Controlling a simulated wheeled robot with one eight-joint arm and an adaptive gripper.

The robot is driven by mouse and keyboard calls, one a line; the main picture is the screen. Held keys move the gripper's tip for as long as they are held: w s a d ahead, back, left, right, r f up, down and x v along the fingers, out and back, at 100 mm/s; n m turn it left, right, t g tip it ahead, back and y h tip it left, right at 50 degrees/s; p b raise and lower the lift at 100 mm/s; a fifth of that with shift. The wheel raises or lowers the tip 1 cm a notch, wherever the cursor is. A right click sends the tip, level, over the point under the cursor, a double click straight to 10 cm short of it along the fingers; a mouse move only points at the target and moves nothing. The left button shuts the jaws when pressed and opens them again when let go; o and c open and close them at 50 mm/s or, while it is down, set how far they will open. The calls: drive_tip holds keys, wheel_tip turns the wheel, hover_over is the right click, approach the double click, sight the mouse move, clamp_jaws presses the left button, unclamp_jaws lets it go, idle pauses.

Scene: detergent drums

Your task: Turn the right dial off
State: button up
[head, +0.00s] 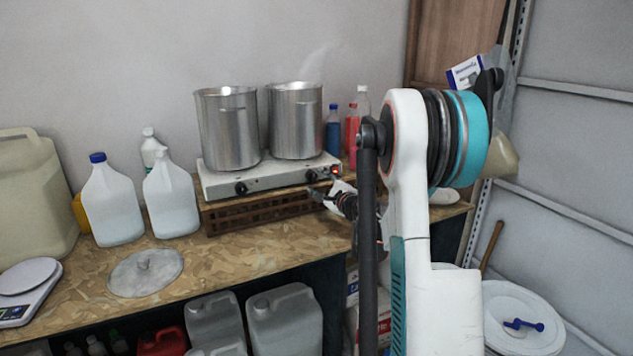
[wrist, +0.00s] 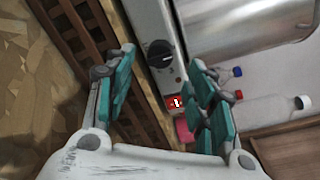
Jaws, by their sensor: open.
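A white two-burner hot plate (head: 275,178) stands on a dark slatted wooden crate. Its right dial (head: 311,176) is black and sits on the front panel, near a glowing red switch (head: 334,170). The left dial (head: 241,188) is also black. In the wrist view a dial (wrist: 160,54) shows close up, with the red switch (wrist: 176,102) beside it, so it appears to be the right one. My gripper (head: 328,192) is in front of the panel's right end. In the wrist view its teal fingers are apart, on either side of the dial's line, with nothing held.
Two metal pots (head: 229,130) (head: 296,120) stand on the burners, with faint steam above the right one. Bottles (head: 352,125) stand behind the plate's right end. White jugs (head: 111,205) stand left. The wooden crate (head: 262,211) lies below the panel.

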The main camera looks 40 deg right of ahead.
drive_tip(key=v, duration=0.7)
idle(0.4)
